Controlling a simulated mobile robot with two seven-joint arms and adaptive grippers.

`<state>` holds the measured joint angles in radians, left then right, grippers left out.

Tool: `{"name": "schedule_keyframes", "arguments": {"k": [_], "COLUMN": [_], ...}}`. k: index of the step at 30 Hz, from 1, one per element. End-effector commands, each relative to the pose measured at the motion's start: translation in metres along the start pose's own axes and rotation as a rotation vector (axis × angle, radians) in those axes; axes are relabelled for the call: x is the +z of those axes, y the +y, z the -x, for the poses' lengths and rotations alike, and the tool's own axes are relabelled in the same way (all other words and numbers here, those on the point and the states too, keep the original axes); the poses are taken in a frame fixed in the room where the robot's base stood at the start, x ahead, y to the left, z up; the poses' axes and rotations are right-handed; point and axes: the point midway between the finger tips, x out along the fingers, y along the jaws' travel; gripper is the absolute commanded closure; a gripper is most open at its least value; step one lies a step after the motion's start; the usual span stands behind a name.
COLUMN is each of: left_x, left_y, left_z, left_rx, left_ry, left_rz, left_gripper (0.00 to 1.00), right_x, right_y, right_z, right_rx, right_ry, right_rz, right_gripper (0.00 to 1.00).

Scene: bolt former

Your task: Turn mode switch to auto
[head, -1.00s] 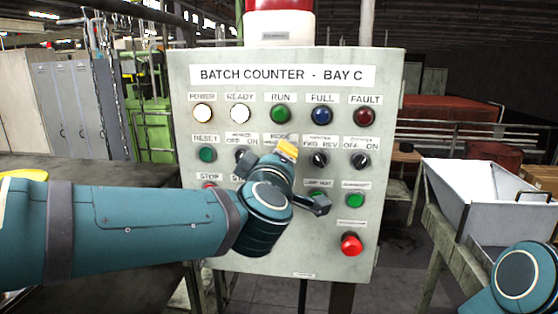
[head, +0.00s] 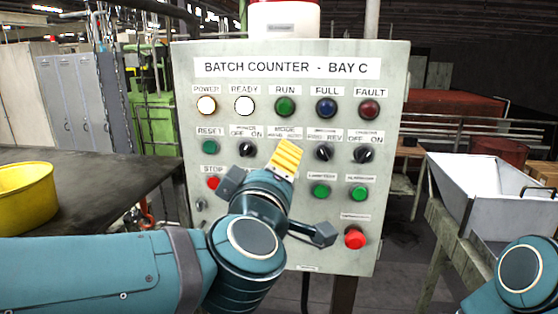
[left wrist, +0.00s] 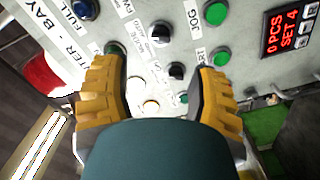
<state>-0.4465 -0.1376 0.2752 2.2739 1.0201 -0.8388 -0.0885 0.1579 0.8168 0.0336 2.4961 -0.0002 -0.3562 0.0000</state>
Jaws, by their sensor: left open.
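The mode switch is a black rotary knob (left wrist: 160,35) on the grey control panel (head: 345,265). In the head view its label shows, but my left gripper (head: 284,160) covers the knob. In the left wrist view the panel appears turned sideways, and the knob sits in the gap between my open yellow fingers (left wrist: 158,78), towards the top. The gripper is empty. Which way the mode knob points is too small to tell. The black power switch (left wrist: 176,70) is also between the fingers. My right gripper is out of view.
Other panel controls stand close by: the forward/reverse switch (head: 324,152), another off/on switch (head: 363,154), green buttons and a red mushroom button (head: 355,238). A yellow bucket (head: 25,192) is on the dark table at left. A white bin (head: 480,200) stands at right.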

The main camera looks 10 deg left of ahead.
Motion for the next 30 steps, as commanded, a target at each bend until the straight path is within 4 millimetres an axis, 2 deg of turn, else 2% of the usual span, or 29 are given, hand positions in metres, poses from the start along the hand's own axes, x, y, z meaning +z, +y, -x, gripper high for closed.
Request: {"name": "schedule_keyframes", "arguments": {"k": [3, 7, 20, 23, 25, 29, 30], "left_x": [-0.001, -0.001, 0.002, 0.016, 0.034, 0.077, 0.091], "left_y": [0.001, 0.000, -0.004, -0.023, -0.049, -0.119, -0.142], "left_z": [0.017, 0.028, 0.028, 0.015, 0.000, -0.032, -0.040], "left_rx": [0.002, 0.001, -0.005, -0.028, -0.057, -0.129, -0.152], "left_ry": [0.002, 0.001, -0.003, -0.029, -0.065, -0.170, -0.207], "left_rz": [0.000, 0.000, -0.007, -0.043, -0.090, -0.198, -0.230], "left_gripper": [0.41, 0.41, 0.41, 0.41, 0.41, 0.41, 0.41], "right_x": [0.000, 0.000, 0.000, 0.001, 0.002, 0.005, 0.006], "right_y": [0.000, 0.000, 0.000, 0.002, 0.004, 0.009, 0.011], "right_z": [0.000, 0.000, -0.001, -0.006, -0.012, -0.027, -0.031], "right_rx": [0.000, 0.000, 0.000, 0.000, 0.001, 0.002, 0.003], "right_ry": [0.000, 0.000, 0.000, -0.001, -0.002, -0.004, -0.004], "right_rz": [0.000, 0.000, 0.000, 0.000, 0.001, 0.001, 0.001], "right_gripper": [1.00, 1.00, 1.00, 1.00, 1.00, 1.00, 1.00]}}
